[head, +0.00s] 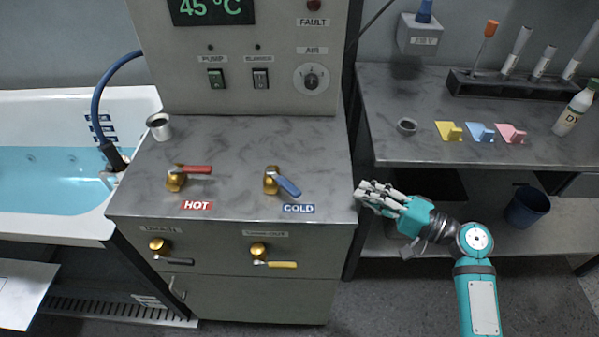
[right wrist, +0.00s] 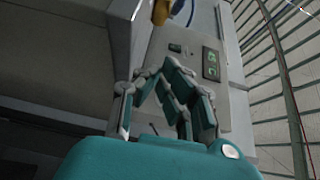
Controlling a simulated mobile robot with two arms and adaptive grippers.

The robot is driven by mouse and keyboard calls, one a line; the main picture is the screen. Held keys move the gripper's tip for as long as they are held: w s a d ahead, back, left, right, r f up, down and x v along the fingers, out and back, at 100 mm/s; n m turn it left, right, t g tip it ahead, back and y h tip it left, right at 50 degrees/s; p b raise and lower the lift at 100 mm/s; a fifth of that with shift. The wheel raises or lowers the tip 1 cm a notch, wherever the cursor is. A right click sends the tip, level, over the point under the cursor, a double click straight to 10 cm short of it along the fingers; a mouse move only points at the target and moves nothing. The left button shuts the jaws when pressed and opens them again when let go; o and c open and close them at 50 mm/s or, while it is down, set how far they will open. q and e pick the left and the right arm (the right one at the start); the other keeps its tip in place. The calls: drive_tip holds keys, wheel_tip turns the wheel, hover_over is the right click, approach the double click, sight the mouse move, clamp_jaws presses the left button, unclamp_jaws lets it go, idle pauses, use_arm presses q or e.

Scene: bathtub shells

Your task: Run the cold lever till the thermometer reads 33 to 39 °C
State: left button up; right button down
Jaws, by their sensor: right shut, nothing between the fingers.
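The thermometer display (head: 210,9) reads 45 °C in green at the top of the panel. The cold lever (head: 288,186) is blue on a brass valve and points down and to the right, above the COLD label (head: 299,209). The hot lever (head: 196,169) is red and points right, roughly level, above the HOT label (head: 197,206). My right gripper (head: 362,190) is shut and empty just right of the counter's front right corner, apart from the cold lever. Its fingers (right wrist: 170,80) also show in the right wrist view. My left gripper is out of view.
Two lower valves, one with a dark handle (head: 178,262) and one with a yellow handle (head: 281,264), are on the cabinet front. A metal cup (head: 159,127) stands at the counter's left. A blue-water bathtub (head: 40,178) is left; a side bench (head: 400,150) is right.

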sight(310, 195)
drive_tip(key=shift+w+a+r+p, duration=0.15)
drive_tip(key=shift+w+a, duration=0.15)
drive_tip(key=shift+a, duration=0.15)
drive_tip(key=shift+w+a+r+p, duration=0.15)
drive_tip(key=shift+w+a, duration=0.1)
drive_tip(key=shift+a, duration=0.2)
drive_tip(key=p+x, duration=0.2)
drive_tip(key=x, duration=0.6)
drive_tip(key=shift+a+r, duration=0.15)
drive_tip(key=shift+s+a+p, duration=0.95)
drive_tip(key=shift+s+a, duration=0.45)
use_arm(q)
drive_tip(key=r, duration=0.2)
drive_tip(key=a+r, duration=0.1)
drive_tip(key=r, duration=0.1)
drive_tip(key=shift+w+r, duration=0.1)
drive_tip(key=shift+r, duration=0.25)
use_arm(e)
drive_tip(key=shift+w, duration=0.1)
